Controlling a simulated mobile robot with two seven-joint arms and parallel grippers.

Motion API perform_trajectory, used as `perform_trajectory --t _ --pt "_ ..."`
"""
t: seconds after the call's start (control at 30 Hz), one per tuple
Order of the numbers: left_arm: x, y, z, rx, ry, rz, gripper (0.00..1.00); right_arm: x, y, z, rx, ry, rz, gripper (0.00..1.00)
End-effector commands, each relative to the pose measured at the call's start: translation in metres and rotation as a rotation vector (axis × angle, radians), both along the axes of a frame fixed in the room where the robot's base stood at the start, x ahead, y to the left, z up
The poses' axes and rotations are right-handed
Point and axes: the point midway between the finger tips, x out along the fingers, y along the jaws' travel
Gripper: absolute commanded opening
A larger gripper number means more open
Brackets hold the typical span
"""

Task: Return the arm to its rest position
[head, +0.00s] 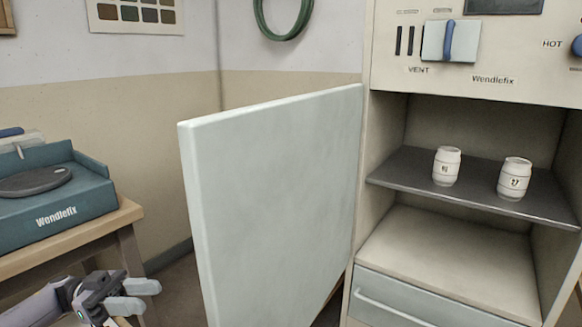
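My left gripper (148,296) is low at the left of the head view, beside the wooden table and in front of the open cabinet door (275,200). Its two pale fingers are apart with nothing between them, so it is open and empty. It touches nothing that I can see. Part of my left arm shows at the bottom left edge. My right gripper is out of view.
Two white jars, one (446,166) left of the other (514,179), stand upright on the cabinet's dark shelf (420,180). A drawer (420,300) is below. A blue Wendlefix device (60,215) sits on the wooden table (75,240) at left.

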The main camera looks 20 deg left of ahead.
Motion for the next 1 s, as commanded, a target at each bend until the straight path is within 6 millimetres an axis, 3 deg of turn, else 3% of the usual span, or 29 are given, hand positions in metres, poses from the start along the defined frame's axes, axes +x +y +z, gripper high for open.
perform_trajectory --t 0.27,0.57,0.77,1.0 --pt "0.020 -0.025 -0.036 0.040 -0.072 0.288 0.38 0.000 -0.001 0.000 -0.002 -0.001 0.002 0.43" --pt "0.028 -0.040 -0.092 0.241 -0.117 0.661 0.38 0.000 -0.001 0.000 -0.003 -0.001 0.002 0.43" --pt "0.013 -0.041 -0.136 0.475 -0.101 0.852 0.38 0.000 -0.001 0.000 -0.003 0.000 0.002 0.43" --pt "-0.032 -0.036 -0.186 0.835 -0.042 0.956 0.38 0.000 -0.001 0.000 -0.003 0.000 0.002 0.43"
